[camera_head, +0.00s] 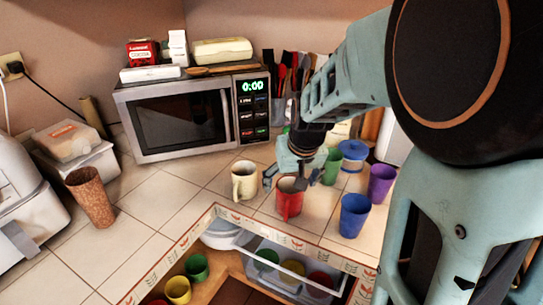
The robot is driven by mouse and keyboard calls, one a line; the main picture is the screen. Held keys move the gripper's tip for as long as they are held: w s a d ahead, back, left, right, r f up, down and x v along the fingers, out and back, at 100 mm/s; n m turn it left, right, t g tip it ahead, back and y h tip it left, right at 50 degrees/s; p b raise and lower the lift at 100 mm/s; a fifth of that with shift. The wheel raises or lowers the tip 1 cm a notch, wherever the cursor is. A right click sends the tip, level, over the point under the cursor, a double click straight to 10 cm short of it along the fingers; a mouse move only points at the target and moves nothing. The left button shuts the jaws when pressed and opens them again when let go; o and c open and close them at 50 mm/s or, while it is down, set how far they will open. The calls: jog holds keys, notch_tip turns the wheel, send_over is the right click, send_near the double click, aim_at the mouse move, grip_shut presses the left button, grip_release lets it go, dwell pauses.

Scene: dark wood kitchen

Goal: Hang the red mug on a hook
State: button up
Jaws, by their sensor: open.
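The red mug (289,200) stands upright on the tiled counter, near its front edge and right of a cream mug. My gripper (292,184) is open just above and behind the red mug, with its fingers spread around the mug's upper part. I cannot tell whether a finger touches the mug. The mug's handle seems to face the front, but it is small and unclear. No hook can be made out in this view.
The cream mug (244,180) is close on the left. A green cup (332,167), a blue cup (354,215) and a purple cup (381,184) stand on the right. A microwave (194,116) is behind. An open drawer (290,268) below holds dishes. The left counter has free room.

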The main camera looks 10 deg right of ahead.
jog(key=x, duration=0.4)
jog(key=d+x, duration=0.1)
jog(key=x, duration=0.1)
jog(key=shift+s+f, duration=0.15)
jog(key=shift+f, duration=0.4)
jog(key=shift+w+f, duration=0.35)
jog(key=shift+f, duration=0.3)
jog(key=shift+r, duration=0.1)
jog(key=c, duration=1.6)
jog(key=shift+r, duration=0.1)
